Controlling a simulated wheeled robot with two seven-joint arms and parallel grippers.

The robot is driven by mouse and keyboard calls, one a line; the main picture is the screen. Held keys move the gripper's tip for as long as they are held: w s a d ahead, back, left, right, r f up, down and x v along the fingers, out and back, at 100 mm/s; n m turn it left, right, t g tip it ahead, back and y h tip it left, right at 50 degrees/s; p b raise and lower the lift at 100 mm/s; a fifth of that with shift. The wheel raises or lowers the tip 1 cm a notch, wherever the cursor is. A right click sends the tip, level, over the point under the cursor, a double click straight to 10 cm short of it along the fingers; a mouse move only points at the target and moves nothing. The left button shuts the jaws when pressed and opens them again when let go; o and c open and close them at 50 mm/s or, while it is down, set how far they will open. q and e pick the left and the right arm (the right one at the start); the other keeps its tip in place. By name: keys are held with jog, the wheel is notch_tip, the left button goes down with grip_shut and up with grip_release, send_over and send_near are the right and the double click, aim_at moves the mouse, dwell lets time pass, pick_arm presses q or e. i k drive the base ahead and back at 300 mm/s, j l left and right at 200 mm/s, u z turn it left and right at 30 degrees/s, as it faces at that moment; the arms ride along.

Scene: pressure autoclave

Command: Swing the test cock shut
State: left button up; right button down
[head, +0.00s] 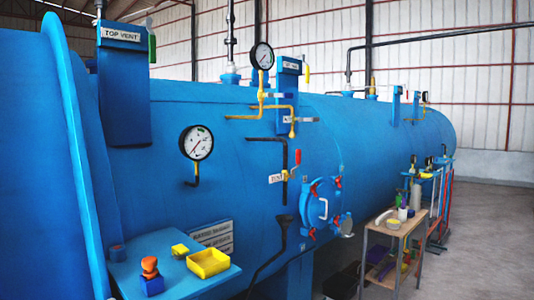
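The test cock (287,175) is a small fitting on a thin dark pipe on the side of the big blue autoclave (240,160). Its red lever (297,158) stands up at the right of the pipe, roughly along it. A small white label (275,178), which seems to read TEST, is just left of it. A dark funnel (284,220) is below the pipe's lower end. Neither of my grippers is in view. The cock is small here, so its finer parts cannot be made out.
A blue shelf (190,280) at the front left bears a yellow tray (208,263) and an orange-topped blue block (151,283). A round hatch (320,205) with red clamps is right of the cock.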

aim_at(298, 154)
jog(key=i+l+u, duration=0.1)
jog(key=l+u, duration=0.25)
jog(key=i+l+u, duration=0.1)
jog(key=u, duration=0.25)
jog(key=i+l+u, duration=0.1)
jog(key=l+u, duration=0.15)
jog(key=l, duration=0.6)
jog(key=l+u, duration=0.3)
jog(key=l, duration=1.95)
jog(key=l+u, duration=0.1)
jog(key=l, duration=1.25)
jog(key=k, duration=0.1)
